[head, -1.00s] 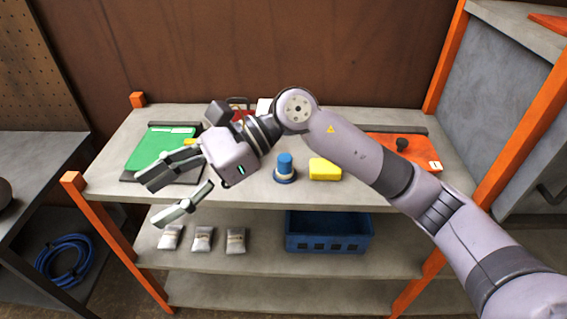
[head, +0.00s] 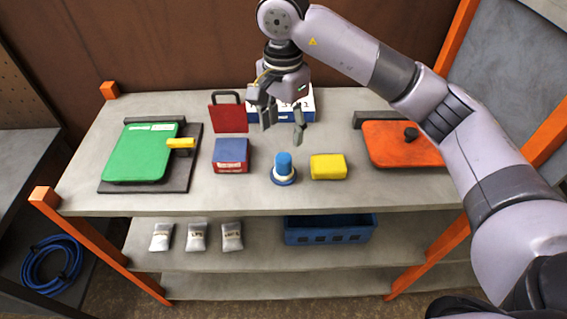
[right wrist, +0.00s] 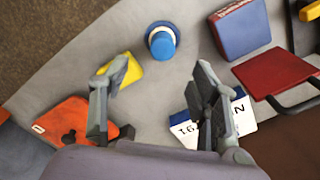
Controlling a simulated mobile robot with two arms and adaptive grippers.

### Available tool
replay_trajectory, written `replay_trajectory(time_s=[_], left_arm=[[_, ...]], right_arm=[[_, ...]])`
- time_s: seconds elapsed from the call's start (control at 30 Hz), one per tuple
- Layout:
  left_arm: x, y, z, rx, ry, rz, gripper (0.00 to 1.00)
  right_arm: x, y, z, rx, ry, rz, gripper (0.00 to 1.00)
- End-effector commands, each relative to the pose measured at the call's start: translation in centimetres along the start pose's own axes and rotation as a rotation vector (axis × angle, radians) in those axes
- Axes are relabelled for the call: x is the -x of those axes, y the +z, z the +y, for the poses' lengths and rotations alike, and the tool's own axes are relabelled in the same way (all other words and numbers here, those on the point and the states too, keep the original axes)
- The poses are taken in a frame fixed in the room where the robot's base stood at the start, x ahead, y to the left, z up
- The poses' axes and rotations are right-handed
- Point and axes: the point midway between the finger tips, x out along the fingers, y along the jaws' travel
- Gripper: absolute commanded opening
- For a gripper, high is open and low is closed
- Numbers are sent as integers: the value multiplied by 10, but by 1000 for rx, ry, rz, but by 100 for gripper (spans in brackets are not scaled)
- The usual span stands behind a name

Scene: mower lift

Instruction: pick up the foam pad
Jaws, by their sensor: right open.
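The foam pad, a yellow rounded block (head: 328,166), lies flat on the bench top, right of a blue-capped cylinder. In the right wrist view the yellow pad (right wrist: 130,71) is partly hidden behind the left finger. My right gripper (head: 283,132) is open and empty, pointing down above the back of the bench, behind and left of the pad. Its fingers also show in the right wrist view (right wrist: 152,82), spread apart. My left gripper is not in view.
The blue cylinder (head: 284,167) stands close left of the pad. A blue-and-red box (head: 231,154), a red panel with a handle (head: 228,118), a green board (head: 141,154) and an orange plate (head: 401,145) share the bench. A white-and-blue box (head: 307,101) is behind the gripper.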

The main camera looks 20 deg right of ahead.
Motion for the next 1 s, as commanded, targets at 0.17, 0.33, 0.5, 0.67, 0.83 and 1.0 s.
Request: replay_trajectory(time_s=[0.17,0.33,0.5,0.67,0.83,1.0], left_arm=[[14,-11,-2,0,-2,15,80],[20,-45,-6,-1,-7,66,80],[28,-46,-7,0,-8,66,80],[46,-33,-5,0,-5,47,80],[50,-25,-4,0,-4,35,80],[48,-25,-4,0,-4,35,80]], right_arm=[[-33,1,1,0,5,-3,56],[-53,1,0,0,1,-2,56],[-63,0,0,0,3,-3,56],[-85,-4,0,-1,6,-4,56],[-106,-4,-2,0,2,-2,56],[-110,-4,-2,1,-1,-1,56]])
